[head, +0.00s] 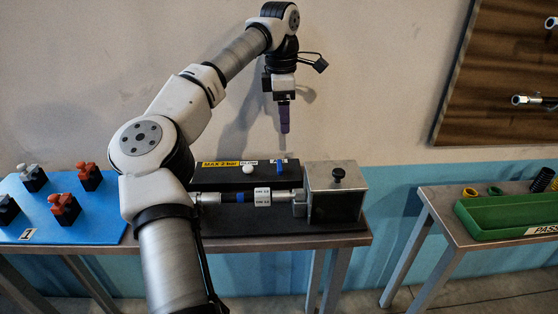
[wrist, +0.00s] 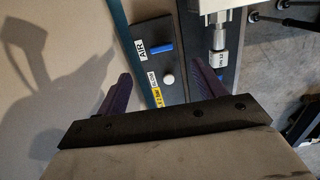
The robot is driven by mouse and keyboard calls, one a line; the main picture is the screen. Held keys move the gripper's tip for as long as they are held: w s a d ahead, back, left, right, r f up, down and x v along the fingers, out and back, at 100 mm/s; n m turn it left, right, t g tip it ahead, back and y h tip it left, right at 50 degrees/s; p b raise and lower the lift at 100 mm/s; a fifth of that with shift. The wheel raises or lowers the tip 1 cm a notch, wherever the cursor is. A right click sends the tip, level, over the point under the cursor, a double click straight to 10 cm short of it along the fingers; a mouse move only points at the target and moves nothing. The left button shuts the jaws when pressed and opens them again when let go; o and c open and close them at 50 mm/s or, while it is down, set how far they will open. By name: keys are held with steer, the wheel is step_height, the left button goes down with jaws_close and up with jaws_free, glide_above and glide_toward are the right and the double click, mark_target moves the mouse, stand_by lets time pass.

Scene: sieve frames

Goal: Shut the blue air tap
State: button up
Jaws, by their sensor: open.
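The blue air tap (wrist: 160,48) is a short blue lever on a black box, beside a white label reading AIR (wrist: 140,47). In the head view the tap (head: 281,161) shows as a small blue piece on top of the box (head: 225,174), towards its right end. My gripper (head: 284,131) hangs pointing down above the tap, with a clear gap. In the wrist view my gripper's purple fingers (wrist: 160,80) are spread wide with nothing between them. The lever lies beyond the fingertips there, apart from both.
A white knob (wrist: 168,80) and a yellow label (head: 220,164) are near the tap. In front is a clamped cylinder (head: 245,197) beside a metal block (head: 334,192) with a black knob. A blue board with several valves (head: 65,208) stands left; a green tray (head: 505,214) stands right.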

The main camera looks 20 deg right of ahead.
mark_target(280, 164)
steer(key=shift+y, duration=0.3)
steer(key=f, duration=0.4)
steer(key=f+p, duration=0.1)
steer(key=f, duration=0.8)
steer(key=shift+w+a+f, duration=0.2)
steer(key=shift+a+f, duration=0.15)
steer(key=shift+a, duration=0.05)
steer(key=c, duration=1)
